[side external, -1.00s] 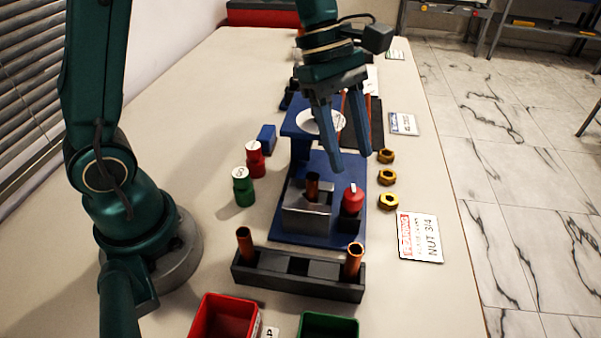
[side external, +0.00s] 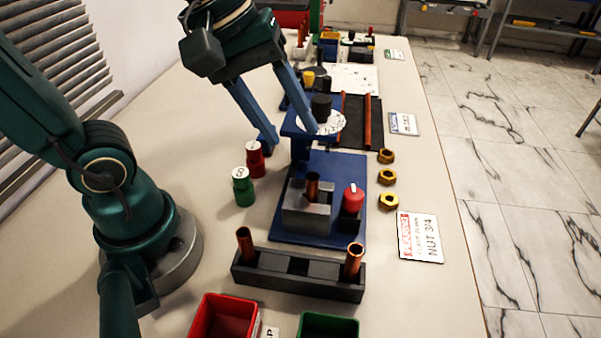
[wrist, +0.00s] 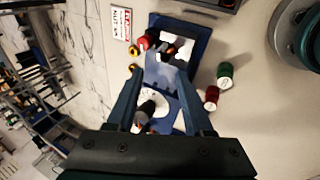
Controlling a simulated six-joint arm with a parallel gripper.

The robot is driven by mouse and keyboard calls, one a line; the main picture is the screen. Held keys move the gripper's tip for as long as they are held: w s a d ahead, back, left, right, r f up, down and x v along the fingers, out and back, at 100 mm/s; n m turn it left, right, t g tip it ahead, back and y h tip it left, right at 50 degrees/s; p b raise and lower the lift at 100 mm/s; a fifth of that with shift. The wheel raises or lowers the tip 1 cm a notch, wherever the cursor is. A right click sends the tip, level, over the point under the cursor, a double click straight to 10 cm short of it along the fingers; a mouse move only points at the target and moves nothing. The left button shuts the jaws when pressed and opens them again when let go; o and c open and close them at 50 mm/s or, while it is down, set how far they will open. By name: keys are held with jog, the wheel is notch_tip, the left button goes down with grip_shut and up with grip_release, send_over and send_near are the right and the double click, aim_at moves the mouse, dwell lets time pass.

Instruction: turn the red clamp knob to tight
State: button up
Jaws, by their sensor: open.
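The red clamp knob (side external: 353,197) stands on a black block at the right side of the grey clamp block (side external: 306,212) on the blue base plate (side external: 335,165). A white mark shows on its top. A copper tube (side external: 312,186) stands upright in the grey block. My gripper (side external: 290,137) is open and empty, behind and to the left of the knob, near the white dial (side external: 322,124) with its black knob. In the wrist view, the red knob (wrist: 145,41) lies beyond the open fingers (wrist: 158,100), apart from them.
A black rack (side external: 298,274) with copper tubes stands in front of the plate. Red (side external: 255,160) and green (side external: 243,187) cylinders stand left. Brass nuts (side external: 387,177) and a sign card (side external: 420,237) lie right. Red (side external: 222,318) and green (side external: 327,328) bins stand in front.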

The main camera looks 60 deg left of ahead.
jog(key=s+a+f+m+t+y, duration=0.1)
jog(key=s+a+f+m+y, duration=0.1)
jog(key=m, duration=0.7)
jog(key=shift+s+a+f+m, duration=0.45)
jog(key=shift+s+a, duration=0.35)
jog(key=shift+s, duration=0.45)
jog(key=shift+f+n, duration=0.1)
jog(key=shift+n, duration=0.15)
